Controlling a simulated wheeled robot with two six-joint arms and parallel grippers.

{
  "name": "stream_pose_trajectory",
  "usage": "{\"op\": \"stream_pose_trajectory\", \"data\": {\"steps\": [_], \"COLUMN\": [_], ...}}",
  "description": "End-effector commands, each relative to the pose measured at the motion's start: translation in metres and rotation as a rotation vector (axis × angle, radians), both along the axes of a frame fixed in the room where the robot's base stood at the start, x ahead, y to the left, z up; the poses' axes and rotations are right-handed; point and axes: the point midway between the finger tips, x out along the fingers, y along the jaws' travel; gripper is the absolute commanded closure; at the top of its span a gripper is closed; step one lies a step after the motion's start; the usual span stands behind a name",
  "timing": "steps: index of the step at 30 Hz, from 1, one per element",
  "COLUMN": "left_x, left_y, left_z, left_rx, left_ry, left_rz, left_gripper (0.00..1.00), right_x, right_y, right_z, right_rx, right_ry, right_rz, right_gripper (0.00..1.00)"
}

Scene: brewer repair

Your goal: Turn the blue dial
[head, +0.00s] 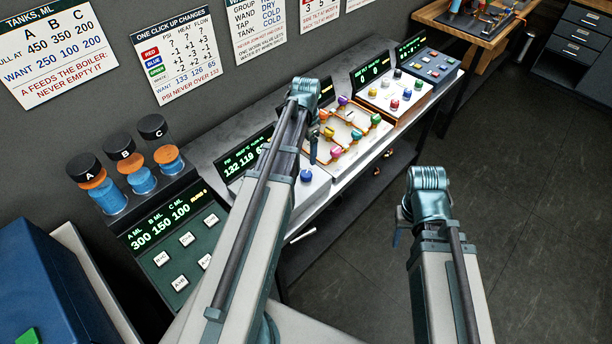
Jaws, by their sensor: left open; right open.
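A blue dial (306,176) shows on a white control panel (314,190), just right of my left arm. The panel's green display (243,160) reads about 132, 119 and a third number partly covered. My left arm hides the rest of this panel, including any other dials on it. My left gripper (313,155) points down just above the blue dial, apart from it as far as I can tell; its fingers are small and dark, and it is open. My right gripper (397,238) is open and empty over the floor, in front of the bench.
A panel of several coloured knobs (345,135) stands right of the blue dial, with another knob panel (395,92) beyond. Left are the tanks (140,180) and a button panel (182,250). A poster (178,55) lists wanted values 133, 126, 65. The floor at right is clear.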

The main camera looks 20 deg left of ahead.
Motion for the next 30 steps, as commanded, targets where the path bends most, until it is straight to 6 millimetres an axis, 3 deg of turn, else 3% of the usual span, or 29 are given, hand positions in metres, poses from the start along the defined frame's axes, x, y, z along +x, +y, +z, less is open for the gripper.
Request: {"op": "stream_pose_trajectory", "data": {"steps": [1, 18, 30], "left_x": [0.0, 0.0, 0.0], "left_y": [0.0, 0.0, 0.0], "left_z": [-0.015, -0.094, -0.103], "left_rx": [0.0, 0.0, 0.0], "left_ry": [0.0, 0.0, 0.0], "left_rz": [0.0, 0.0, 0.0], "left_gripper": [0.21, 0.21, 0.21], "right_x": [0.0, 0.0, 0.0], "right_y": [0.0, 0.0, 0.0], "right_z": [-0.015, -0.094, -0.103], "right_rx": [-0.001, -0.002, -0.003], "right_ry": [0.0, 0.001, 0.0], "right_rz": [0.002, 0.014, 0.013], "right_gripper": [0.5, 0.5, 0.5]}}
